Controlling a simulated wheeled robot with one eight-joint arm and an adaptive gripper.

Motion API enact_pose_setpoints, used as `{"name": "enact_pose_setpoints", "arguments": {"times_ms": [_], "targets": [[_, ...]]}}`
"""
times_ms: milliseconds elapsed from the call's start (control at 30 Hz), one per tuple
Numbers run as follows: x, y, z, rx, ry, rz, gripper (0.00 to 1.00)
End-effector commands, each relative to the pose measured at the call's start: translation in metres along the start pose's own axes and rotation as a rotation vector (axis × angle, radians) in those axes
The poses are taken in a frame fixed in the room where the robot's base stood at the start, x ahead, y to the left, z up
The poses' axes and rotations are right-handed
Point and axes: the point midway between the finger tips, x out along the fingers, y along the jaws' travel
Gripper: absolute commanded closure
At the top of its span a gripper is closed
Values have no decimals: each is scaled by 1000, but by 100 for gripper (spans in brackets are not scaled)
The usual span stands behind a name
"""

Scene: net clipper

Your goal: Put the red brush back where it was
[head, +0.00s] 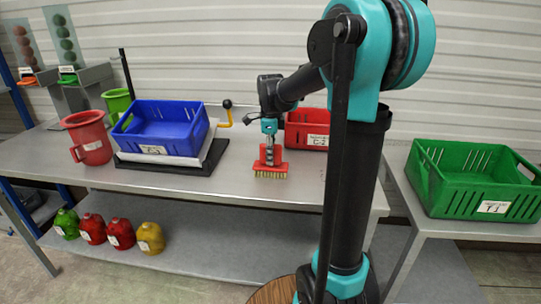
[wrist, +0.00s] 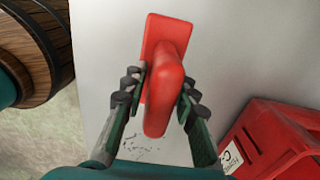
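The red brush (head: 270,170) with tan bristles is upright, bristles down, at the middle of the grey table. Whether the bristles touch the table top is hard to tell. My gripper (head: 268,160) points down over it. In the wrist view the brush's red handle (wrist: 165,100) lies between the two fingers of my gripper (wrist: 163,92), which appear closed against its sides. The brush's flat red back shows beyond the handle.
On the table (head: 225,188), a blue crate (head: 165,135) on a black-framed stand and a red jug (head: 88,140) are left. A red crate (head: 305,130) is behind right. A green crate (head: 470,185) stands on another table. Dark specks (wrist: 140,147) lie beside the brush; a wooden barrel (wrist: 38,50) is below.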

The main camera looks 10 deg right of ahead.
Motion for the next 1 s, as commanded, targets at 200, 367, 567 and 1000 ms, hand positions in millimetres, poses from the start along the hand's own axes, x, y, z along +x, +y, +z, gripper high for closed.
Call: {"name": "enact_pose_setpoints", "arguments": {"times_ms": [200, 367, 567, 1000], "targets": [[0, 0, 0, 0, 0, 0, 59], [-1, 0, 0, 0, 0, 0, 59], [-20, 0, 0, 0, 0, 0, 59], [-103, 0, 0, 0, 0, 0, 59]]}}
